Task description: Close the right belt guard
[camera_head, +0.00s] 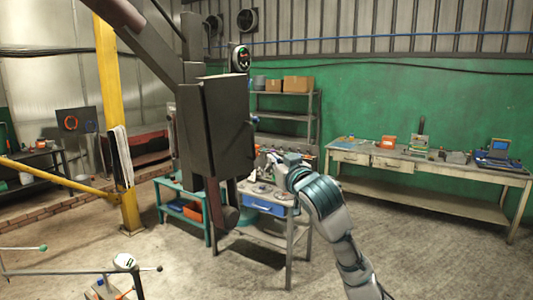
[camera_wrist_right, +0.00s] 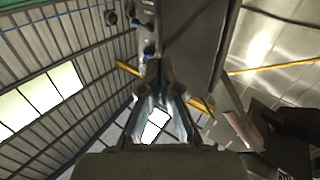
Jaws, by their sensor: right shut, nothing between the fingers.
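A dark brown box-shaped housing (camera_head: 205,125) hangs in the middle of the head view, under a slanted dark beam. It looks like the belt guard, but I cannot tell its hinge side or how far it stands open. My right gripper (camera_head: 268,158) is near the housing's lower right side; its fingertips are small and partly hard to make out. In the right wrist view the fingers (camera_wrist_right: 153,68) come together with nothing held, below a dark flat panel (camera_wrist_right: 190,45). I cannot tell whether they touch it. My left gripper is in neither view.
A small table with a blue drawer (camera_head: 265,207) stands below my right gripper. A long workbench (camera_head: 430,168) is along the green wall. A yellow post (camera_head: 112,110) stands at left. Rods with knobs (camera_head: 75,272) are at lower left. Floor at right is clear.

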